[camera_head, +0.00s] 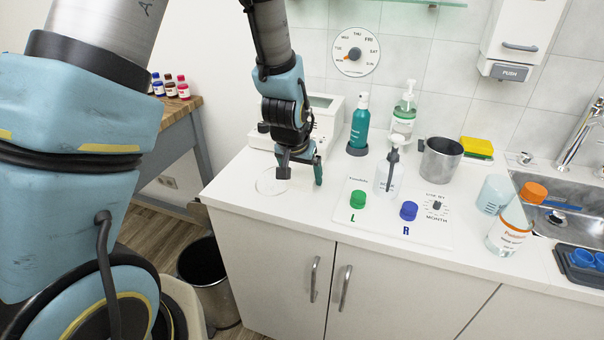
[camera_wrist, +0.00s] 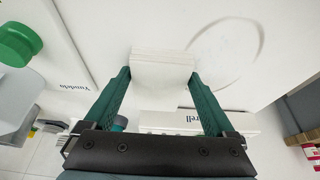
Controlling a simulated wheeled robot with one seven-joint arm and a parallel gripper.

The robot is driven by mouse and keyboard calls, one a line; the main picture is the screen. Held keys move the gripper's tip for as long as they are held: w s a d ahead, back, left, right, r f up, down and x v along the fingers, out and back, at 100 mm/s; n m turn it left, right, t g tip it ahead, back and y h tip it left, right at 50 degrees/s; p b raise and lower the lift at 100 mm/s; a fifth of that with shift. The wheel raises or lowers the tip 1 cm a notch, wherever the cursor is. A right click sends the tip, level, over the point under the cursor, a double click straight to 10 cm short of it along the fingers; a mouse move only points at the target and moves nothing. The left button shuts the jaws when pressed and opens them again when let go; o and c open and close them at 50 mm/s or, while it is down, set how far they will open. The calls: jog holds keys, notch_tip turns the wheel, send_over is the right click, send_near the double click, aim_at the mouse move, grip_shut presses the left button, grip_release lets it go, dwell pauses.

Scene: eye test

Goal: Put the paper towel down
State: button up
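My gripper (camera_head: 301,176) is over the left part of the white counter, beside a faint round outline (camera_head: 268,187). In the wrist view its two teal fingers (camera_wrist: 160,80) reach forward with a white folded paper towel (camera_wrist: 163,66) between their tips. Both fingertips appear to touch the towel's sides. The towel is hard to make out against the white counter in the head view. Whether it touches the counter or hangs just above it I cannot tell. The round outline also shows to its right in the wrist view (camera_wrist: 228,20).
A white device (camera_head: 325,128) stands behind my gripper. To the right are a labelled mat (camera_head: 377,222) with green (camera_head: 358,199) and blue (camera_head: 408,210) caps, pump bottles, a metal cup (camera_head: 440,160), an orange-capped bottle (camera_head: 508,236) and a sink. A bin (camera_head: 222,295) stands on the floor at left.

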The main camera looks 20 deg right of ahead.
jog(key=shift+o, duration=0.6)
jog(key=shift+r, duration=0.1)
jog(key=shift+r, duration=0.2)
jog(key=b+v, duration=0.1)
jog(key=v, duration=1)
jog(key=shift+r, duration=0.35)
